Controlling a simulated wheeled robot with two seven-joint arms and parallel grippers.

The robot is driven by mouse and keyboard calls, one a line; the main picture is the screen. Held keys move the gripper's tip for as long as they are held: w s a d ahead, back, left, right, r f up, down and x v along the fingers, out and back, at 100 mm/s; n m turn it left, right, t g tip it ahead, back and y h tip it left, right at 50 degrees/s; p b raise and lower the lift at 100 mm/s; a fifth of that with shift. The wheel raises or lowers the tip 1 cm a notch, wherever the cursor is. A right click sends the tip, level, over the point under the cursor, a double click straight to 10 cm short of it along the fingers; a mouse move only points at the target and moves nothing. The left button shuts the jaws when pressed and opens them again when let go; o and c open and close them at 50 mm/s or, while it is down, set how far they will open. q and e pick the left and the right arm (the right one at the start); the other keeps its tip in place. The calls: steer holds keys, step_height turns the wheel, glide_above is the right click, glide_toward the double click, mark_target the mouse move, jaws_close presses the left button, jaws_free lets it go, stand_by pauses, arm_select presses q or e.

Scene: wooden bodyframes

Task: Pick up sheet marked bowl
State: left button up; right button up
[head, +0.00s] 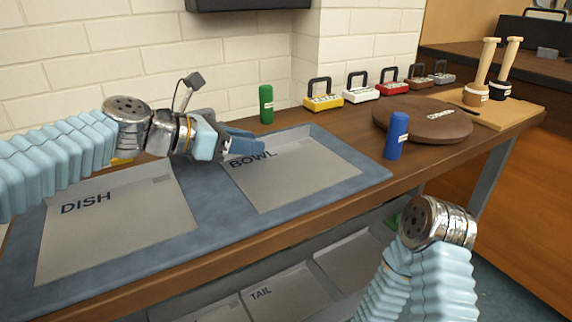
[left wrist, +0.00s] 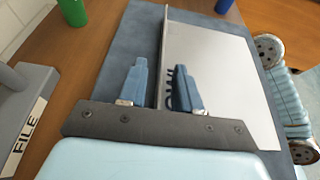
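The sheet marked BOWL (head: 300,172) is a flat grey sheet on the right half of a blue mat (head: 372,172). My left gripper (head: 243,146) is over its far left part, by the lettering, and partly covers it. In the left wrist view, the grey sheet (left wrist: 220,75) has a thin raised edge between my two fingers (left wrist: 160,88). The fingers are apart, with a gap on both sides of that edge. Whether either finger touches it I cannot tell. My right arm comes in at the lower right of the head view; its fingers are not visible.
A sheet marked DISH (head: 115,222) lies left on the mat. A green cylinder (head: 266,104) and a blue cylinder (head: 396,136) stand nearby. Several coloured handled boxes (head: 323,98) line the wall. A round brown board (head: 425,122) is at right. A grey thing labelled FILE (left wrist: 25,135) is close left.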

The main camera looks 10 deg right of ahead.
arm_select(q)
steer(key=shift+d, duration=0.1)
steer(key=shift+c, duration=0.3)
jaws_close()
